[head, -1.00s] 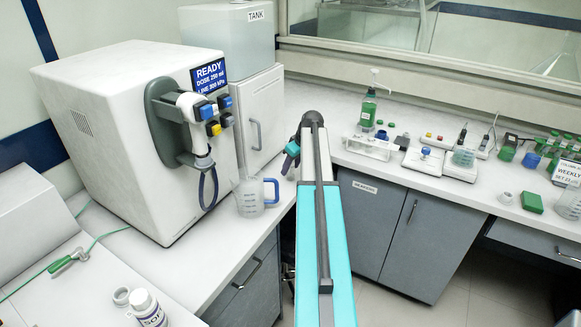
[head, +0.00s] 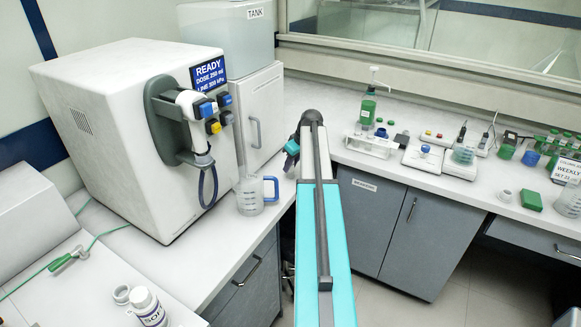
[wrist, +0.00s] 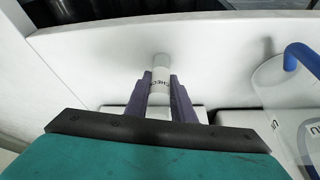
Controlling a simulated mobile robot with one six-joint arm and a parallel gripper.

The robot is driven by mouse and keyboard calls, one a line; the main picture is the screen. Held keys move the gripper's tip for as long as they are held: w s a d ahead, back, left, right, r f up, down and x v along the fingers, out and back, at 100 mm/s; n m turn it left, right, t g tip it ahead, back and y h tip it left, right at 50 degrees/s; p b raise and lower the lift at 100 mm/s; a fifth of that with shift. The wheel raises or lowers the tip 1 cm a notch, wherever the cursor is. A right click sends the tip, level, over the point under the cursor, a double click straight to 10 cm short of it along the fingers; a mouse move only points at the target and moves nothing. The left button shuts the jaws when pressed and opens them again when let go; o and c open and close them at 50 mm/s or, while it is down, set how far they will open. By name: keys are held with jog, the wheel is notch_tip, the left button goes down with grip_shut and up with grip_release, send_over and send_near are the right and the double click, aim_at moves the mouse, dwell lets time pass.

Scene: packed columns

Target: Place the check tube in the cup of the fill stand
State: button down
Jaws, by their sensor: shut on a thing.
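My gripper (wrist: 161,84) shows in the wrist view with two purple fingers shut on the check tube (wrist: 161,76). I cannot make out the fill stand's cup for certain in either view.
A clear jug with a blue handle (head: 250,196) stands on the left counter, right of the READY machine (head: 140,130); its blue handle (wrist: 303,62) shows close by in the wrist view. A white rack (head: 371,147) and green pump bottle (head: 368,108) stand on the back counter.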

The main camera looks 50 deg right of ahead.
jog(key=shift+r, duration=0.15)
jog(key=shift+r+b, duration=0.9)
jog(key=shift+r, duration=0.7)
jog(key=s+a+b, duration=0.2)
jog(key=s+a, duration=0.1)
jog(key=s, duration=0.4)
jog(key=s+a+r+b, duration=0.1)
jog(key=s+a+b, duration=0.2)
jog(key=s, duration=0.4)
jog(key=shift+s+a+r, duration=0.2)
jog(key=shift+s+r, duration=0.05)
jog(key=shift+s, duration=0.1)
